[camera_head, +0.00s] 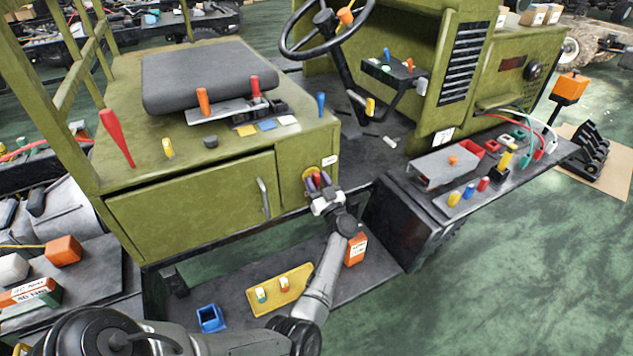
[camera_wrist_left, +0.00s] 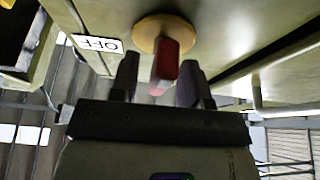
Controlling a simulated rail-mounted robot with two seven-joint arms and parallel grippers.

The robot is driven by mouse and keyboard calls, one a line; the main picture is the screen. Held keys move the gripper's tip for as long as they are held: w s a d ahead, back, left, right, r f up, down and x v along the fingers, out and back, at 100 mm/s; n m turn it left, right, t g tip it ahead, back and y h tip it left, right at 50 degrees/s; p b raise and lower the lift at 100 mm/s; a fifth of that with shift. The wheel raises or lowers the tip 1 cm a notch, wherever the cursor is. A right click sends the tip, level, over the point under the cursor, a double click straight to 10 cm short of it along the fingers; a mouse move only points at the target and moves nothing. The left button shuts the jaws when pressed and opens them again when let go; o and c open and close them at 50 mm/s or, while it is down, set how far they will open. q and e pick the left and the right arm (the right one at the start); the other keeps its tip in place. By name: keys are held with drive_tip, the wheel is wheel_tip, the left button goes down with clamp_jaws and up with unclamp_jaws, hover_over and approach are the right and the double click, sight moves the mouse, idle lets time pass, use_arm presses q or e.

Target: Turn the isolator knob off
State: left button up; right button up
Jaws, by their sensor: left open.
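The isolator knob is a red handle on a round yellow plate on the green side panel, seen in the head view (camera_head: 318,180) and close up in the left wrist view (camera_wrist_left: 172,65). A small white label reading OFF (camera_wrist_left: 97,43) sits beside the yellow plate (camera_wrist_left: 150,33). My left gripper (camera_head: 320,185) is at the knob, its two dark fingers (camera_wrist_left: 158,80) on either side of the red handle. The fingers are open, with visible gaps to the handle. My right gripper is not in view.
A cabinet door with a metal handle (camera_head: 264,197) is just left of the knob. Below is a dark step with a yellow tray (camera_head: 280,290), a blue bin (camera_head: 210,318) and an orange-white box (camera_head: 356,248). A ledge with a grey box (camera_head: 446,167) is at right.

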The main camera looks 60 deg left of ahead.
use_arm(q)
drive_tip(key=shift+a, duration=0.15)
drive_tip(key=shift+c, duration=0.3)
clamp_jaws()
